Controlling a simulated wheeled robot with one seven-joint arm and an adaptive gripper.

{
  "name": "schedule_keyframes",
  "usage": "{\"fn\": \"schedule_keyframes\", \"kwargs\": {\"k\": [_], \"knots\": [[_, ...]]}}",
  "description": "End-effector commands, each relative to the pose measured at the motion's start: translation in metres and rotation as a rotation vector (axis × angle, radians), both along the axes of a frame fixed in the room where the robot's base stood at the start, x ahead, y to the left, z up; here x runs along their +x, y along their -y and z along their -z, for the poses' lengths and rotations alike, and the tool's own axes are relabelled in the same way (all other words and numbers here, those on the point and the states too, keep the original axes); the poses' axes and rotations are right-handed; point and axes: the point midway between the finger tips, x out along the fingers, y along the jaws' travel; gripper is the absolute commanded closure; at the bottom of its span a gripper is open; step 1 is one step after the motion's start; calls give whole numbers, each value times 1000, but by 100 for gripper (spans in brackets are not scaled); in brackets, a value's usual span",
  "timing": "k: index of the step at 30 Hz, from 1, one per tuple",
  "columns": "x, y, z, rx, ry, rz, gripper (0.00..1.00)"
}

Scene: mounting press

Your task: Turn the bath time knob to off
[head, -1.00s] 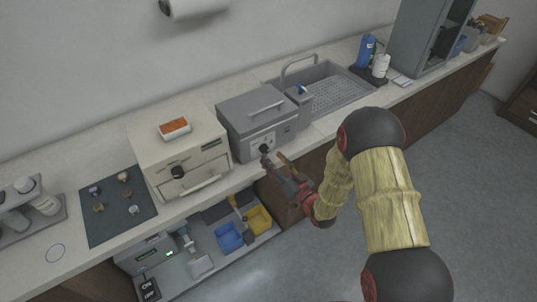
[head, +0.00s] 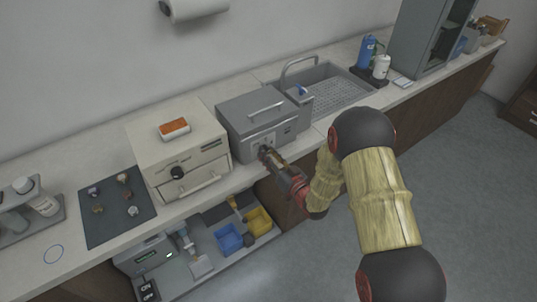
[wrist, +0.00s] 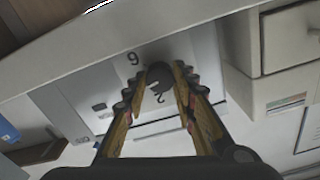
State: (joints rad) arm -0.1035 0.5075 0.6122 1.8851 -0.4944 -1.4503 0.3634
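The bath is a grey metal box (head: 254,112) with a lid handle, standing on the counter between the cream oven and the sink. Its dark round knob (wrist: 160,75) sits on the light front panel, with printed numerals around it. The knob's pointer setting cannot be made out. My gripper (head: 265,154) is at the bath's front and mostly hides the knob in the head view. In the wrist view my gripper (wrist: 158,78) has its two fingers apart, one on each side of the knob. The right finger is very close to it; contact cannot be told.
The cream oven (head: 160,145) with its own black knob (head: 177,172) is just left of the bath. A sink (head: 340,92) is to the right. A dark mat (head: 112,228) with small pieces lies at left. Blue (head: 229,238) and yellow (head: 258,221) bins sit below.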

Motion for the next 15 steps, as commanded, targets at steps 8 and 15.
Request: {"fn": "schedule_keyframes", "kwargs": {"k": [8,15], "knots": [[0,0,0,0,0,0,91],[0,0,0,-1,1,0,99]]}}
